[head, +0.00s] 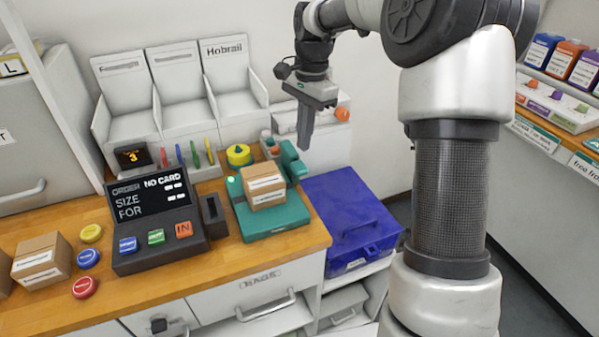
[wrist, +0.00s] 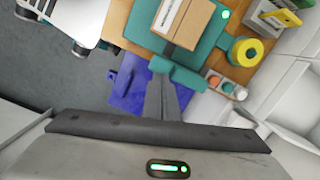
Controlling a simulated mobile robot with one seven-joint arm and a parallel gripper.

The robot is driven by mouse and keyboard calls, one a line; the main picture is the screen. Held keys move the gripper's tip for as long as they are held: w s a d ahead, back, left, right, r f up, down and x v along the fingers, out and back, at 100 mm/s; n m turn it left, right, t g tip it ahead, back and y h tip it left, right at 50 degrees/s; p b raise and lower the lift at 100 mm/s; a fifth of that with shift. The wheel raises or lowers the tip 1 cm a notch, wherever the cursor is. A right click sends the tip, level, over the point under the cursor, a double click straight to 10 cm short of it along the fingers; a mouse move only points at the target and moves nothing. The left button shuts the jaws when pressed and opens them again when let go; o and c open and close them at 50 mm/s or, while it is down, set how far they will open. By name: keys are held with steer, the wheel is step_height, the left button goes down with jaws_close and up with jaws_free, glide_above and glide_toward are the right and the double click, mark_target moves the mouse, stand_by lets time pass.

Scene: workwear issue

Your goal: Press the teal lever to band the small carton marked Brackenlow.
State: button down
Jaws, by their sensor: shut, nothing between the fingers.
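A small brown carton (head: 265,187) with white labels sits on a teal banding machine (head: 272,226); its print is too small to read. The carton also shows in the wrist view (wrist: 186,22). The teal lever (head: 291,160) stands raised at the machine's back right, behind the carton; in the wrist view the lever (wrist: 177,76) lies just beyond my fingertips. My gripper (head: 304,146) is shut and empty, pointing down close to the lever in the head view. In the wrist view its fingers (wrist: 160,82) reach the lever's edge; I cannot tell whether they touch.
A dark order console (head: 150,225) reads "NO CARD". Another carton (head: 42,260) and round buttons are at the left. A yellow-green roll (head: 239,155) stands behind the machine. A blue case (head: 345,220) lies right of the counter. White bins (head: 180,95) line the back.

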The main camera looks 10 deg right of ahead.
steer(key=shift+s+a+f+b, duration=0.1)
steer(key=shift+f+b, duration=0.7)
steer(key=shift+f, duration=0.25)
steer(key=shift+a+f+b, duration=0.1)
steer(key=shift+f+b, duration=0.65)
steer(key=shift+f, duration=0.3)
step_height(320, 180, down, 4)
steer(key=shift+f+b, duration=0.2)
steer(key=shift+b, duration=0.95)
steer(key=shift+d+r+p, duration=0.15)
steer(key=shift+r+p, duration=0.2)
steer(key=shift+p, duration=0.1)
steer(key=w+d+r+p, duration=0.1)
steer(key=d+p, duration=0.1)
step_height(320, 180, up, 17)
steer(key=p, duration=0.4)
glide_above(304, 164)
steer(key=w+d, duration=0.2)
steer(key=d, duration=0.2)
steer(key=shift+a, duration=0.1)
